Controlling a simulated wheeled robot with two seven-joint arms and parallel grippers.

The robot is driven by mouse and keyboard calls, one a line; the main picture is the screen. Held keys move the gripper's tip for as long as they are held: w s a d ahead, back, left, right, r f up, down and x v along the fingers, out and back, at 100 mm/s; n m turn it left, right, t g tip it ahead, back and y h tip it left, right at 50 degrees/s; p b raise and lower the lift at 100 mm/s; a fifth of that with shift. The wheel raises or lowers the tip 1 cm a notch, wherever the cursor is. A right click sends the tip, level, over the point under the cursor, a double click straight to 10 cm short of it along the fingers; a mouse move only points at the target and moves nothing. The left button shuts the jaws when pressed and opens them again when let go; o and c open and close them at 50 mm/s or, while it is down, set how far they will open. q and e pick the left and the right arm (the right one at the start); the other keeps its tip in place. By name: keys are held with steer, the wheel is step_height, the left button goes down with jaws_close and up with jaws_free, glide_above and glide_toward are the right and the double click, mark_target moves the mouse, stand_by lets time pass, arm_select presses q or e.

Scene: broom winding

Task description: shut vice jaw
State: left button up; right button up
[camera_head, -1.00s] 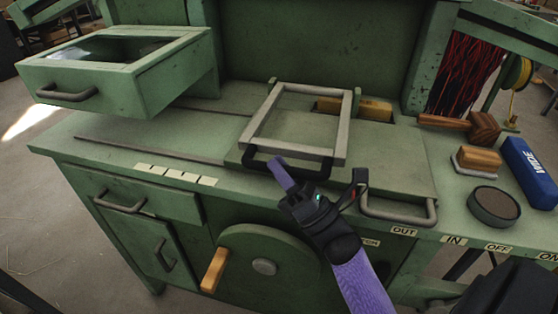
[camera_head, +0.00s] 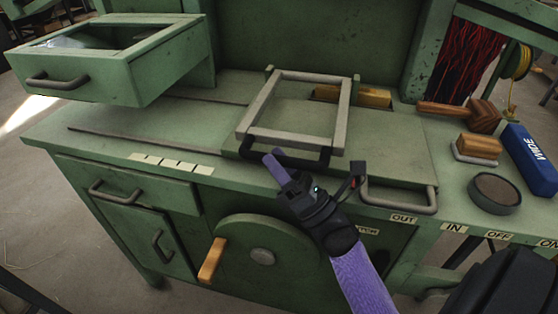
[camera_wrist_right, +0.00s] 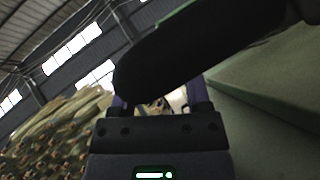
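The vice jaw appears to be the grey square frame (camera_head: 342,118) with a black handle (camera_head: 312,160) along its front edge, lying on the green bench top. My right gripper (camera_head: 272,160), with purple fingers, is at the left end of that handle; I cannot tell whether they touch. In the right wrist view its two fingers (camera_wrist_right: 160,102) stand apart, and a large dark bar, likely the handle (camera_wrist_right: 190,60), crosses close in front of them. Nothing is seen clamped between them. My left gripper is not in view.
An open green drawer (camera_head: 105,85) juts out at upper left. A crank wheel (camera_head: 262,257) with a wooden knob is on the front. A wooden mallet (camera_head: 482,116), a brush (camera_head: 478,148), a round tin (camera_head: 494,192) and a blue box (camera_head: 528,160) stand at right. The bench's left part is clear.

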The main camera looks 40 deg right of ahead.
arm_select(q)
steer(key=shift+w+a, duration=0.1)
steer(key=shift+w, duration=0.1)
arm_select(e)
steer(key=shift+s+f, duration=0.1)
steer(key=shift+s, duration=0.1)
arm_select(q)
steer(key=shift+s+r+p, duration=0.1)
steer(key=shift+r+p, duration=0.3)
arm_select(e)
steer(key=s+d+f, duration=0.1)
steer(key=s+d, duration=0.1)
steer(key=s, duration=0.5)
steer(key=s+d+f, duration=0.1)
steer(key=s+d, duration=0.1)
steer(key=s, duration=0.6)
steer(key=shift+f, duration=0.4)
